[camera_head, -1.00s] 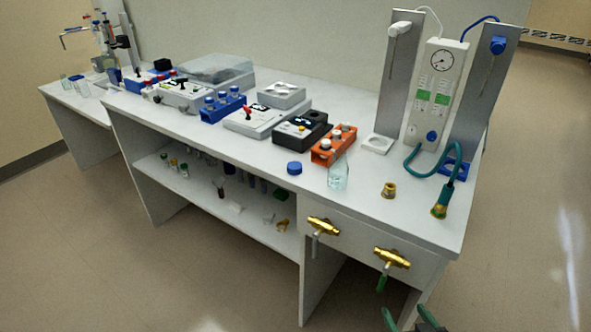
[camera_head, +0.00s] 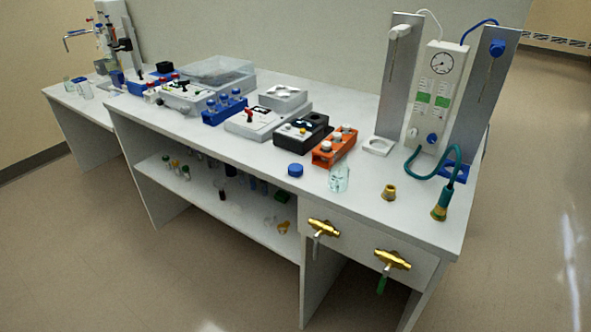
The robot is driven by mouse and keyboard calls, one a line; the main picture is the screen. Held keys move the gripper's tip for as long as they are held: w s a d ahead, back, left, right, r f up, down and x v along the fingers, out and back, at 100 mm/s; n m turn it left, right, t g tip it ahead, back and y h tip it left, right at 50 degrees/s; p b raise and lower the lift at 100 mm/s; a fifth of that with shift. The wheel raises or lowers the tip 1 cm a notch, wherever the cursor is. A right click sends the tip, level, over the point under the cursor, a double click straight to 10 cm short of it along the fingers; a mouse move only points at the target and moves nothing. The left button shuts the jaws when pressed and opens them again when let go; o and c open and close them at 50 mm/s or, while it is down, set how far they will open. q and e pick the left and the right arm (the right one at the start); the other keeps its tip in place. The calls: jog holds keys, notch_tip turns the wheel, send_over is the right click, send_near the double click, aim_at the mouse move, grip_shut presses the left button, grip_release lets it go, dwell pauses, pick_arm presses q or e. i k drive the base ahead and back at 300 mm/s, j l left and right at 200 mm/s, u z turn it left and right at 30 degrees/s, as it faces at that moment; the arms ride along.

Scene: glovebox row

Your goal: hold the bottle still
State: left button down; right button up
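A small clear glass bottle (camera_head: 339,179) stands upright on the bench near its front edge, in front of the orange rack. It looks open at the top, with nothing touching it. A blue cap (camera_head: 295,170) lies on the bench to its left, apart from it. Neither of my grippers is in view.
An orange rack (camera_head: 334,148) with white-capped vials stands just behind the bottle. A brass fitting (camera_head: 388,192) and a green hose (camera_head: 443,200) are to the right. Two brass valves (camera_head: 323,227) stick out from the bench front. The bench between bottle and cap is clear.

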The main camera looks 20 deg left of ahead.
aim_at(339, 171)
jog(key=i+l+u, duration=0.25)
jog(key=l, duration=0.4)
jog(key=l+u, duration=0.3)
jog(key=l, duration=0.35)
jog(key=i+l+u, duration=0.1)
jog(key=l+u, duration=0.15)
jog(key=l, duration=0.45)
